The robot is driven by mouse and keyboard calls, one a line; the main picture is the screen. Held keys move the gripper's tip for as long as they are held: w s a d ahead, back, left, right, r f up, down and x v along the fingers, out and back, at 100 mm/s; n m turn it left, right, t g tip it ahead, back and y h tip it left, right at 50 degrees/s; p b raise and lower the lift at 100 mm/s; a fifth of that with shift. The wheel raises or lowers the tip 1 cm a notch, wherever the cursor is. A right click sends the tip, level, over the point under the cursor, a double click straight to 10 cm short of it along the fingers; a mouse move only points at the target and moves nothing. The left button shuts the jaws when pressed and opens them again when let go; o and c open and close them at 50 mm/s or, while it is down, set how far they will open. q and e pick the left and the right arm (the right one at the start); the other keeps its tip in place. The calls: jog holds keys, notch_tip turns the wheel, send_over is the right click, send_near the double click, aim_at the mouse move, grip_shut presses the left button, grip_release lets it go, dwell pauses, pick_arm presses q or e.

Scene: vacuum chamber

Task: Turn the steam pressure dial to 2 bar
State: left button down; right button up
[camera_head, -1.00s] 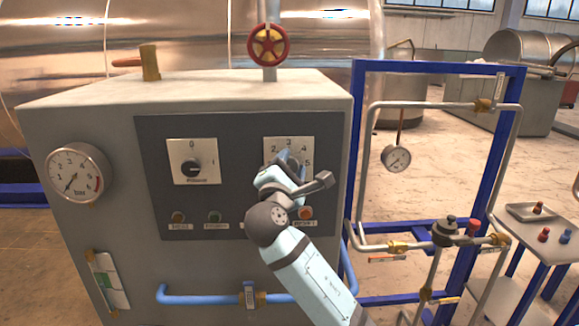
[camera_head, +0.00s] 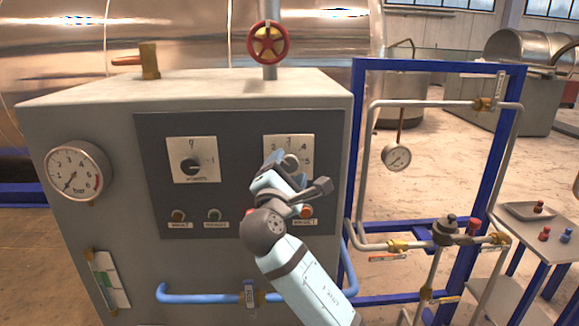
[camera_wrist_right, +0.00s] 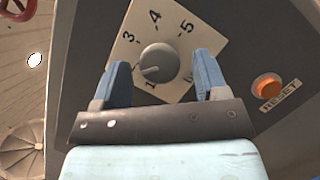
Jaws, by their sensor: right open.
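The steam pressure dial is a grey round knob on a white plate (camera_head: 275,143) marked with numbers, on the right of the dark panel. The knob (camera_head: 291,161) shows just beyond my right gripper (camera_head: 284,173). In the right wrist view the knob (camera_wrist_right: 158,62) lies ahead of the open right gripper (camera_wrist_right: 162,76), between its two blue fingers, with nothing held. A pale mark on the knob points to the lower left, close to the 1. The 3, 4 and 5 are readable; the 2 is hidden behind the left finger. My left gripper is out of view.
A second knob (camera_head: 190,166) sits left on the panel. An orange reset button (camera_wrist_right: 268,87) is close to the right finger. A pressure gauge (camera_head: 77,171) is on the cabinet's left, and a red valve wheel (camera_head: 268,43) is above. A blue pipe frame (camera_head: 358,130) stands right.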

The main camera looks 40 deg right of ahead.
jog(key=b+v, duration=0.2)
jog(key=v, duration=0.9)
jog(key=shift+s+a, duration=0.25)
jog(key=shift+f, duration=0.1)
jog(key=a+f+m+y+p, duration=0.15)
jog(key=f+y, duration=0.45)
jog(key=f, duration=0.6)
jog(key=a+f+n+y+p, duration=0.1)
jog(key=a+f+y+p, duration=0.2)
jog(key=f+y, duration=0.65)
jog(key=s+a+f+m+g+y+p, duration=0.2)
jog(key=s+f+m, duration=1)
jog(key=s+f, duration=0.6)
jog(key=shift+s+a+g+y+p, duration=0.2)
jog(key=shift+g+y+p, duration=0.1)
jog(key=shift+y+p, duration=0.4)
